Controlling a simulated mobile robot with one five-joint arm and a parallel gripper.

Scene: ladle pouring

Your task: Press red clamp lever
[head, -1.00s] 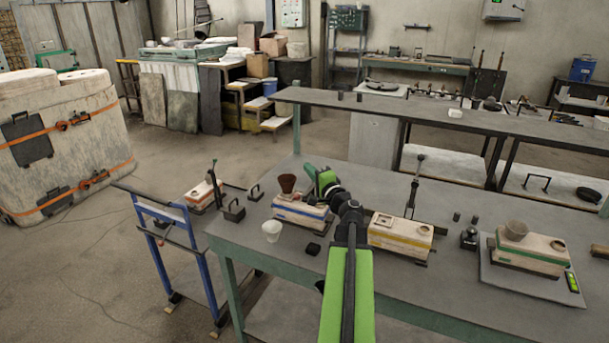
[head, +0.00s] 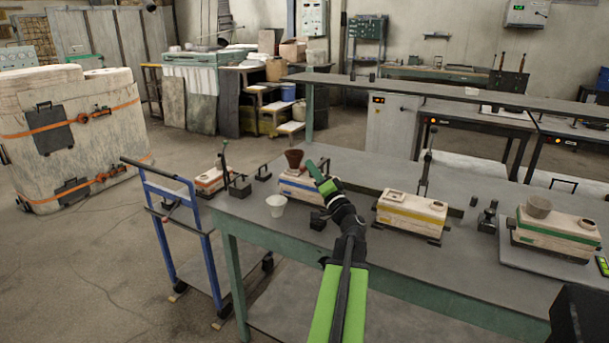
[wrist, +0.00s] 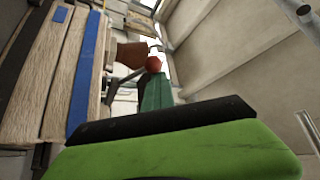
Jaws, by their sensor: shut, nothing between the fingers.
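A red rounded knob (wrist: 153,64) shows in the wrist view, just beyond the tip of my gripper (wrist: 157,88). It looks like the end of the red clamp lever, but the lever's body is hard to make out. I cannot tell whether the gripper touches it. A wooden mould with a blue stripe (wrist: 78,75) fills the left of that view. In the head view my gripper (head: 314,171) is shut and empty, tilted up beside the brown funnel (head: 294,160) on the blue-striped mould (head: 298,189). The red knob is not clear there.
A white cup (head: 276,206) and a small black block (head: 317,222) stand near the table's front edge. A yellow-striped mould (head: 411,211) with an upright black lever (head: 426,174) behind it stands to the right. A blue cart (head: 172,210) is left of the table (head: 400,275).

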